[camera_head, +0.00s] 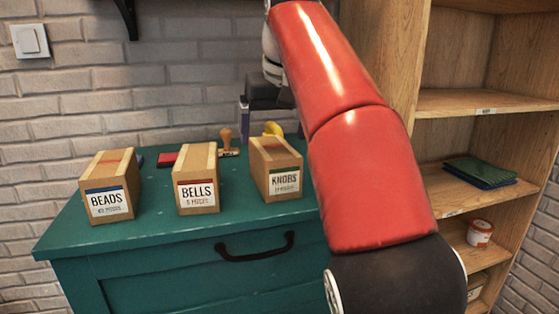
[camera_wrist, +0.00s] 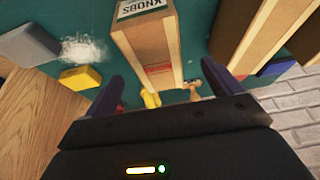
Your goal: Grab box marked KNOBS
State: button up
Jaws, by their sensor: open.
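The KNOBS box (camera_head: 275,167) is a brown carton with a white, green-edged label, on the teal cabinet top. It is the rightmost of three boxes in the head view. My gripper (camera_head: 258,115) is partly hidden by my red arm and sits behind and above this box. In the wrist view, the KNOBS box (camera_wrist: 150,42) lies ahead, between the lines of the two dark fingers of my gripper (camera_wrist: 163,84). The fingers are apart, with nothing held between them. I cannot tell how far the fingertips are from the box.
The BELLS box (camera_head: 196,178) stands left of KNOBS with a gap, and the BEADS box (camera_head: 110,187) is farther left. A wooden stamp (camera_head: 226,143) and a red pad (camera_head: 167,159) lie behind. A wooden shelf (camera_head: 480,102) stands at the right.

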aim_at(273, 146)
jog(key=shift+w+a+f, duration=0.25)
jog(key=shift+w+f, duration=0.15)
jog(key=shift+f, duration=0.05)
jog(key=shift+w+a+f, duration=0.2)
jog(key=shift+w+f, duration=0.2)
jog(key=shift+f, duration=0.05)
jog(key=shift+d+b+x, duration=0.15)
jog(key=shift+b+x, duration=0.35)
jog(key=shift+x, duration=0.9)
jog(key=shift+d+b+x, duration=0.2)
jog(key=shift+b+x, duration=0.3)
jog(key=shift+x, duration=0.95)
jog(key=shift+w, duration=0.2)
jog(key=shift+f, duration=0.2)
jog(key=c, duration=1.4)
